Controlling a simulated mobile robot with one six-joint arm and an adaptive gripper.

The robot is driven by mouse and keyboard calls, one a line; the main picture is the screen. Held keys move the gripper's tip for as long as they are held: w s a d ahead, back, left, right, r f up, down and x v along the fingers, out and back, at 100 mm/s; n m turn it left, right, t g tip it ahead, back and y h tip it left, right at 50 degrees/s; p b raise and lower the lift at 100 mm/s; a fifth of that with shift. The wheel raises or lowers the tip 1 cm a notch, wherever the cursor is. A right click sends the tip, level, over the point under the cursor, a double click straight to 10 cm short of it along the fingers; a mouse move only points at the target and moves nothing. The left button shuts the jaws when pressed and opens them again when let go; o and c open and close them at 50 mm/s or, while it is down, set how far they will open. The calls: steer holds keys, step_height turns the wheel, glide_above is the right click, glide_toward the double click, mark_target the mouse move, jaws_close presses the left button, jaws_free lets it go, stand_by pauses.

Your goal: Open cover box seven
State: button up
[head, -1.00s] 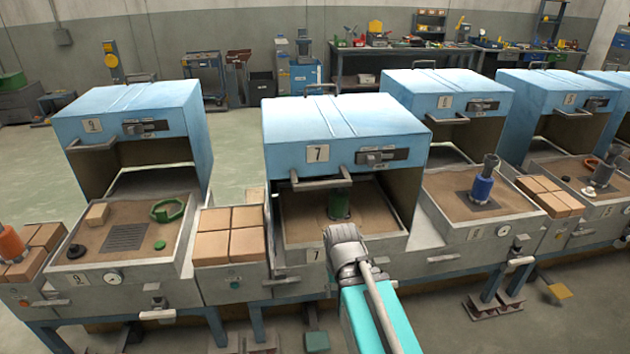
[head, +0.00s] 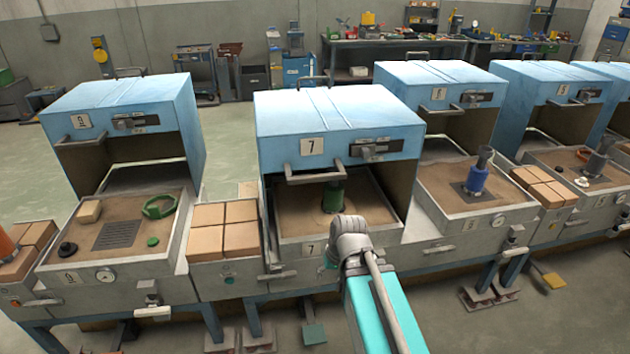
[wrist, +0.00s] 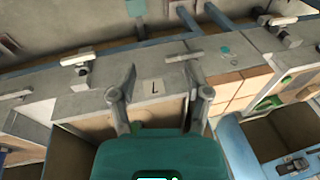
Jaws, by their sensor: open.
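Cover box seven is the light-blue hood (head: 338,120) marked 7 in the middle of the head view. It stands over its sand tray (head: 283,238), with a grey bar handle (head: 316,174) low on its front and a dark latch plate (head: 376,148) to the right. Below the front panel the sand and a green cylinder (head: 333,196) show. My gripper is in front of this station, its fingers hidden behind my wrist in the head view. In the wrist view my gripper (wrist: 160,70) has two spread fingers with nothing between them, over the tray front with its inverted label (wrist: 155,87).
Brown blocks (head: 223,228) stand left of box seven. A blue hood marked 9 (head: 125,100) stands at the left, and more blue hoods (head: 440,80) stand at the right, with trays in front. A grey lever (head: 277,275) sticks out below tray seven.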

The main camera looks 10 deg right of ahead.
steer(key=w+a+r+m+t+y+b, duration=0.1)
steer(key=w+a+t+y, duration=0.1)
steer(key=w+t+y, duration=0.15)
steer(key=m+t+y+b, duration=0.1)
steer(key=m+t+b, duration=0.3)
steer(key=m+t, duration=0.8)
glide_toward(319, 180)
steer(key=v, duration=0.3)
steer(key=shift+w+r, duration=0.1)
steer(key=shift+w, duration=0.05)
steer(key=x, duration=1.3)
steer(key=shift+w+a, duration=0.2)
steer(key=shift+w, duration=0.15)
